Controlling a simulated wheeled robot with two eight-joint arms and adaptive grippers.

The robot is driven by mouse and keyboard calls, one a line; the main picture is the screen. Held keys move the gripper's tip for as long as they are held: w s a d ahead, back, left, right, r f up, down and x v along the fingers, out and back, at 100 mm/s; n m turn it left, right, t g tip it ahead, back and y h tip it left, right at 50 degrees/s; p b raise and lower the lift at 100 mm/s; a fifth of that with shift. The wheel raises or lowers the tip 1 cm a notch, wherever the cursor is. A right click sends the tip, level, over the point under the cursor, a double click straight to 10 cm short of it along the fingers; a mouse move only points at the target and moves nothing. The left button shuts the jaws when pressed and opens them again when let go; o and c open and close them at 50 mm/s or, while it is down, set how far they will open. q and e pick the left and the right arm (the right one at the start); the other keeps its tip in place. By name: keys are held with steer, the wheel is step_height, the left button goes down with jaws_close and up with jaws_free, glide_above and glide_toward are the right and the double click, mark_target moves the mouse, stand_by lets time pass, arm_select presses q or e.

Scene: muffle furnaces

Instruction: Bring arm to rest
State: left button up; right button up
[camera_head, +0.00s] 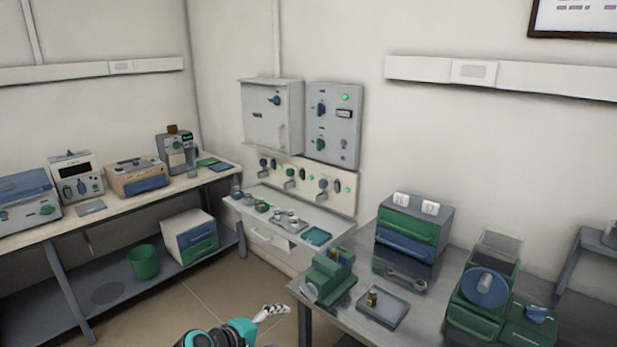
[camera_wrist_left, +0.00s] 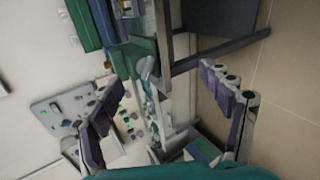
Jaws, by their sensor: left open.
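My left arm enters the head view at the bottom, with a dark and teal wrist. Its left gripper (camera_head: 271,312) shows there as pale fingers over the tiled floor, left of the front table leg. In the left wrist view the two fingers of the left gripper (camera_wrist_left: 160,78) stand wide apart, with nothing held between them. That view is turned sideways, with the benches and wall panels beyond the fingers. My right arm and right gripper are not in view.
A grey table (camera_head: 340,316) at right holds a green device (camera_head: 329,277), a tray (camera_head: 396,309), a drawer unit (camera_head: 411,227) and a green machine (camera_head: 483,290). A long bench (camera_head: 130,199) with instruments stands at left. A green bin (camera_head: 143,262) sits on its lower shelf. Floor between is clear.

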arm_select(q)
steer(key=s+a+m+g+y, duration=0.1)
steer(key=s+a+m+y, duration=0.35)
steer(key=s, duration=0.65)
steer(key=s+a+m+g+y, duration=0.1)
steer(key=s+a+m+y, duration=0.2)
steer(key=s+a+m, duration=0.5)
steer(key=w+d+r+m+t+h+p, duration=0.1)
steer(key=w+d+m+h, duration=0.25)
steer(key=w+d, duration=0.5)
steer(key=w+d+r+m+t+h, duration=0.1)
steer(key=w+d+m+h, duration=0.3)
steer(key=w, duration=0.8)
steer(key=w+d+f+m+t+h+p, duration=0.15)
steer(key=w+f+m+t+h, duration=0.35)
steer(key=w+f, duration=0.6)
steer(key=b+x, duration=0.2)
steer(key=x, duration=0.6)
steer(key=shift+w+r, duration=0.35)
steer(key=shift+w, duration=0.05)
